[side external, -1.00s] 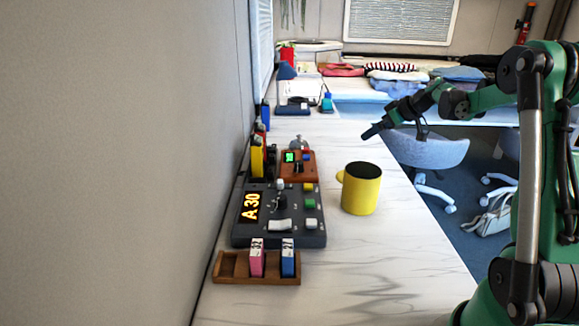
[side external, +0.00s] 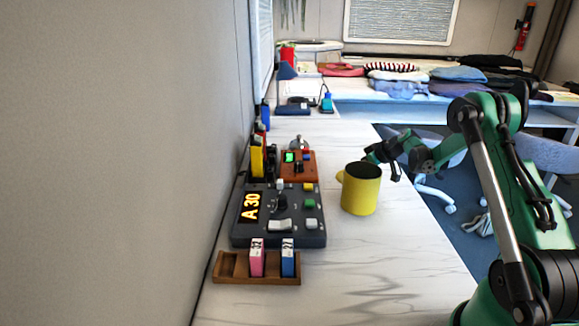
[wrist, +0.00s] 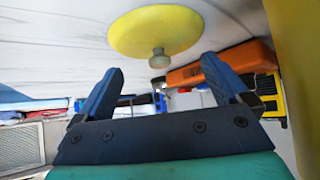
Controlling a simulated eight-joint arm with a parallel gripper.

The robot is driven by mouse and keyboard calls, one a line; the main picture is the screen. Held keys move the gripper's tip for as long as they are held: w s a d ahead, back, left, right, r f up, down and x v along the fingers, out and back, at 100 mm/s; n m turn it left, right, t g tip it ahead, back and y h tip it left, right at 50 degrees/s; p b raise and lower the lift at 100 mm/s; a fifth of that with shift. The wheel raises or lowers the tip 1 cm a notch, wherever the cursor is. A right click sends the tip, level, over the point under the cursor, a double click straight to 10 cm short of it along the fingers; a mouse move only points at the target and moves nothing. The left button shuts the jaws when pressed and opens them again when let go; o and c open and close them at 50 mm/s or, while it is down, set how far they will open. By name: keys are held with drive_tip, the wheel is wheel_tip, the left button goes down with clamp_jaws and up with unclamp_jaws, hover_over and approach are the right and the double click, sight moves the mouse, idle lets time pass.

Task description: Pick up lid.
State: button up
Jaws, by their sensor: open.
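The lid (wrist: 157,30) is a yellow disc with a small grey knob (wrist: 159,59), seen in the wrist view at top centre. It lies on the pale marble-patterned counter. I cannot make it out in the side view, where the mug may hide it. My gripper (wrist: 163,66) is open and empty; the knob appears between its two dark blue fingers, and I cannot tell the exact gap to it. In the side view my gripper (side external: 374,157) is low behind the yellow mug (side external: 361,190), partly hidden by it.
The mug stands upright close to my gripper. An orange box (side external: 298,167) with a green display and a dark control panel (side external: 279,216) stand to the left. A wooden rack (side external: 230,266) holds pink and blue cards.

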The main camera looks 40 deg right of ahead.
drive_tip(key=shift+x, duration=0.9)
drive_tip(key=c, duration=1.3)
drive_tip(key=shift+c, duration=0.2)
